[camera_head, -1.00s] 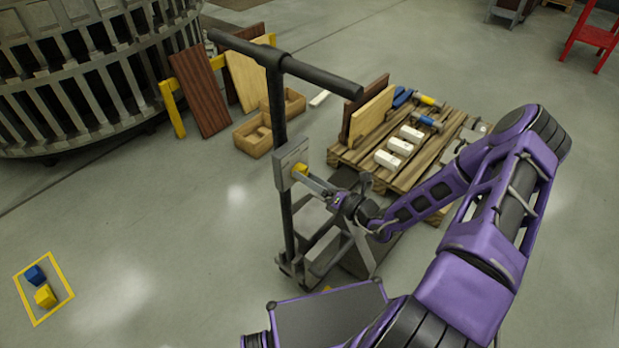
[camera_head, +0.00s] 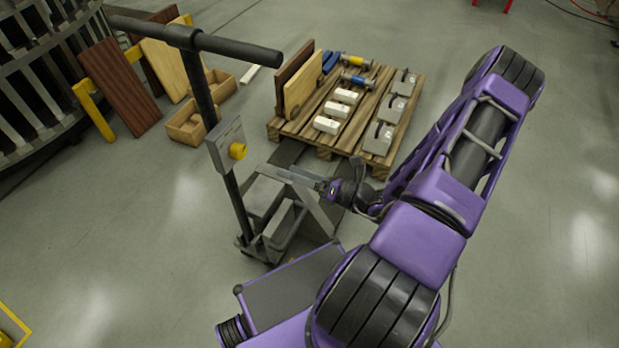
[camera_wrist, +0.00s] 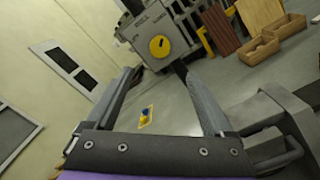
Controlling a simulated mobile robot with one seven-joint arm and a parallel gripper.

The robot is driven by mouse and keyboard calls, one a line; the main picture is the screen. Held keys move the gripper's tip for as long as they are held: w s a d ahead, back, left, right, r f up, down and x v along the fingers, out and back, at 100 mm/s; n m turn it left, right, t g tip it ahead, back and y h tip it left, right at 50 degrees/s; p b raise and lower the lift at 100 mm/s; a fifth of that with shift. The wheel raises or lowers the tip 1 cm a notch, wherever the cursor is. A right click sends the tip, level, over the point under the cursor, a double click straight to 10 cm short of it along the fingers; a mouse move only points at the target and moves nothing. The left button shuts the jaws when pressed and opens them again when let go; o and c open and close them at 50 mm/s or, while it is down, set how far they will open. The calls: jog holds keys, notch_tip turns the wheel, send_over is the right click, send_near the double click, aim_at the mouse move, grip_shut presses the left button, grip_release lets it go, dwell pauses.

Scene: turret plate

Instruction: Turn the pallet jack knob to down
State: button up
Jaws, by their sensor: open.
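The yellow round knob (camera_head: 237,150) sits on the grey control box (camera_head: 222,132) on the pallet jack's upright post, below its black T-handle (camera_head: 195,38). In the wrist view the knob (camera_wrist: 159,46) faces me with a short dark mark on it. Labels surround it on the panel, too small to read. My gripper (camera_head: 266,170) is open and empty, just right of and below the knob, apart from it. In the wrist view my gripper (camera_wrist: 156,68) has its two fingers spread, with the knob beyond the tips.
A wooden pallet (camera_head: 370,132) with boards, white blocks and tools stands behind the jack. Wooden boxes (camera_head: 188,125) and leaning boards (camera_head: 120,86) are behind left. A yellow-outlined floor square (camera_wrist: 145,117) holds small blocks. Floor to the right is clear.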

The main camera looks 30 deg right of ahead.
jog(key=shift+v, duration=2.1)
jog(key=shift+f, duration=0.1)
